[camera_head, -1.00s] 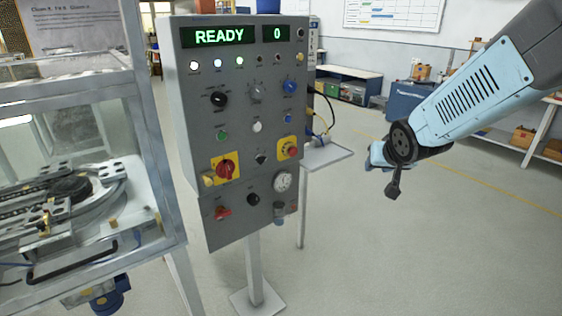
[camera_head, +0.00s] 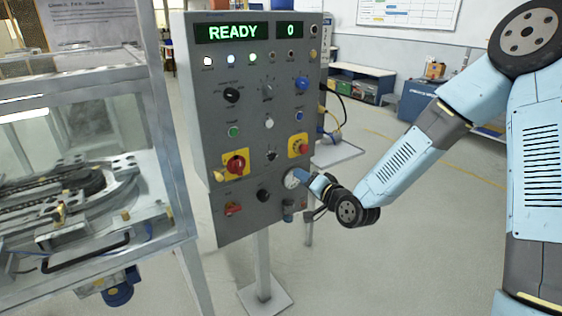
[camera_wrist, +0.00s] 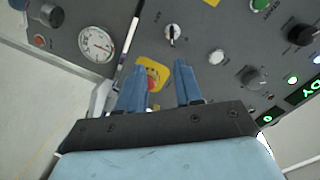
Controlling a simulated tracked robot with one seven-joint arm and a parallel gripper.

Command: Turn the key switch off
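The grey control panel (camera_head: 250,60) stands on a post in the middle of the head view. A small knob with a dark bar, which looks like the key switch (camera_head: 272,155), sits between the red rotary switch and the emergency stop. In the wrist view the key switch (camera_wrist: 172,32) is a silver ring with a dark upright bar, beyond the fingertips. My gripper (camera_wrist: 160,66) is open and empty, with blue fingers apart. In the head view my gripper (camera_head: 304,178) is in front of the panel's lower right, by the gauge. Contact cannot be told.
The emergency stop (camera_head: 299,146) on its yellow plate shows between my fingers in the wrist view (camera_wrist: 152,77). The gauge (camera_wrist: 95,44), red rotary switch (camera_head: 236,164) and white button (camera_wrist: 217,57) are close around. A caged ring track (camera_head: 70,190) stands left. Floor right is clear.

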